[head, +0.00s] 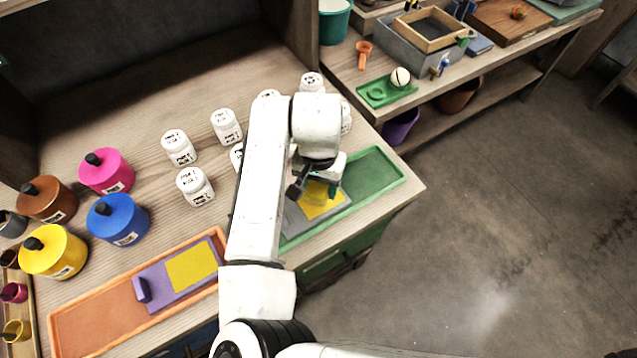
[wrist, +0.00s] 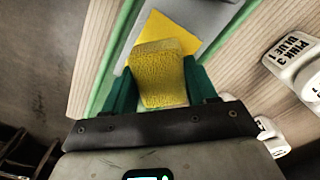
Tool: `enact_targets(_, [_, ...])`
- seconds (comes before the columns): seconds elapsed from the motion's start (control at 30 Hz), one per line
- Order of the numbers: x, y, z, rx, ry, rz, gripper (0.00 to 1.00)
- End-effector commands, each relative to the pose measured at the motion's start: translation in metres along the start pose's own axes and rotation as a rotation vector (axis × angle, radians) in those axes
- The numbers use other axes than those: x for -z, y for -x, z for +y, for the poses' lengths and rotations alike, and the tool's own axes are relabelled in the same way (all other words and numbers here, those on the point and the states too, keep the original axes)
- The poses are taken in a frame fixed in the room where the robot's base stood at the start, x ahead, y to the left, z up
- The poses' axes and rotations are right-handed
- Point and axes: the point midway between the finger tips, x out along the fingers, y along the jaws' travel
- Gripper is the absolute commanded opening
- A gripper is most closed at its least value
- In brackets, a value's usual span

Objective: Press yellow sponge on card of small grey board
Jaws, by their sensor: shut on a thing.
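My gripper (wrist: 160,72) is shut on the yellow sponge (wrist: 162,82), with a green finger on each side of it. In the head view my gripper (head: 318,188) is over the small grey board (head: 294,221), partly hidden by my arm. The board bears a yellow card (head: 325,207) and lies on a green tray (head: 375,172). In the wrist view the sponge covers part of the card (wrist: 168,30), and the board (wrist: 207,14) shows beyond it. I cannot tell whether the sponge touches the card.
Several white jars (head: 195,186) stand left of my arm. An orange tray (head: 90,330) holds a purple board (head: 152,289) with another yellow card (head: 191,267). Coloured pots (head: 118,220) stand at the left. A second table (head: 440,75) holds tools at the back right.

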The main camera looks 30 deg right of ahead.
Motion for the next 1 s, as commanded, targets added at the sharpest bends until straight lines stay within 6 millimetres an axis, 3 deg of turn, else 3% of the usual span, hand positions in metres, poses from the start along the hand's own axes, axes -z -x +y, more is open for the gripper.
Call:
enact_targets(0.5, [0.0,0.04,0.0,-0.001,0.001,0.001,0.33])
enact_targets(1.0, [0.0,0.041,0.0,0.0,0.0,0.0,0.33])
